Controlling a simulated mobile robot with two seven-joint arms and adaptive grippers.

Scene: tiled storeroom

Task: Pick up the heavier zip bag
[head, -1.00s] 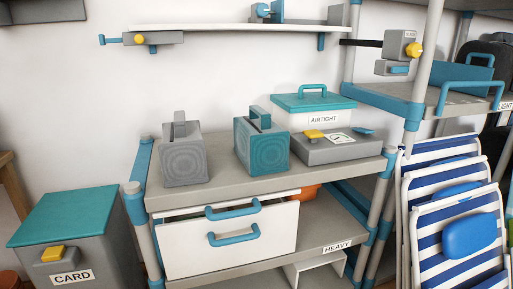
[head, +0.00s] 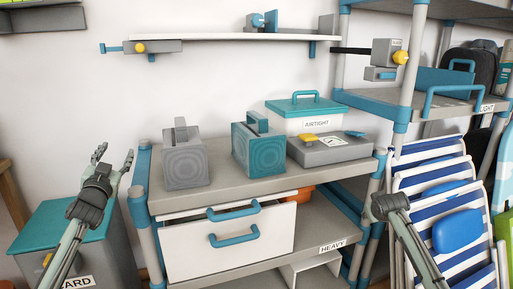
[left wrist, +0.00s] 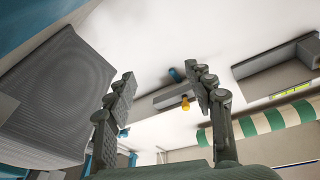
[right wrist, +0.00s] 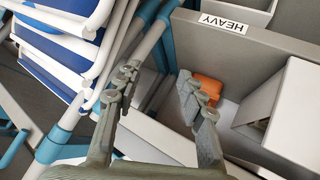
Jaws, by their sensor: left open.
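Two boxy bag-like items with top handles stand upright on the shelf unit's top: a grey one (head: 186,167) and, to its right, a teal one (head: 258,152). Which is heavier cannot be seen. My left gripper (head: 114,158) is open and empty, left of the grey one and apart from it. In the left wrist view, the open fingers (left wrist: 160,72) have a large grey ribbed surface (left wrist: 55,95) to their left. My right arm's end (head: 388,205) is at the unit's right side. Its fingers (right wrist: 157,77) stand apart and empty in the right wrist view.
A HEAVY label (head: 333,246) marks the lower shelf; a LIGHT label (head: 487,108) marks the right shelf. A flat grey box (head: 325,152) and an AIRTIGHT box (head: 312,124) stand right of the teal item. A white drawer (head: 228,243) is below. Striped folding chairs (head: 435,200) lean at right.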

